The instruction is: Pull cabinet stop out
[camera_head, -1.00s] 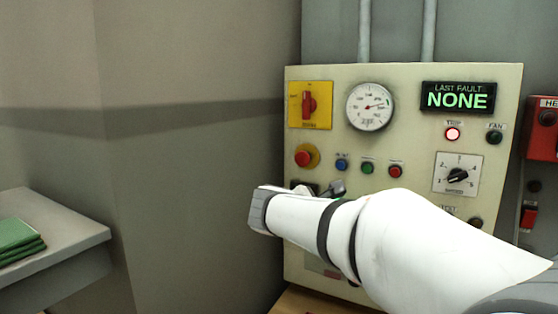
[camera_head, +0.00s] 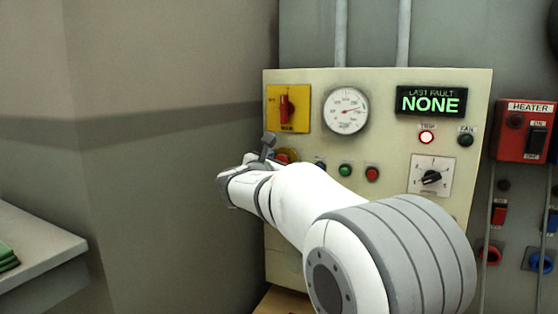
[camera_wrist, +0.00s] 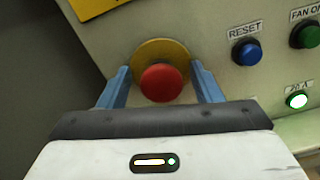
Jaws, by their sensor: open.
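The cabinet stop is a red mushroom button (camera_wrist: 162,83) on a round yellow base (camera_wrist: 150,52), on the face of the cream cabinet (camera_head: 385,205). In the wrist view it sits between the two blue fingers of my gripper (camera_wrist: 160,88), which are open on either side of it. I cannot tell whether either finger touches it. In the head view my gripper (camera_head: 262,150) is in front of the stop and hides most of it; some of the yellow base (camera_head: 292,155) and red shows.
A yellow plate with a red rotary switch (camera_head: 287,106) is above the stop. The blue RESET button (camera_wrist: 246,52) and a green button (camera_wrist: 304,36) are to its right. A red heater box (camera_head: 524,132) hangs further right. A grey bench (camera_head: 40,250) stands at the left.

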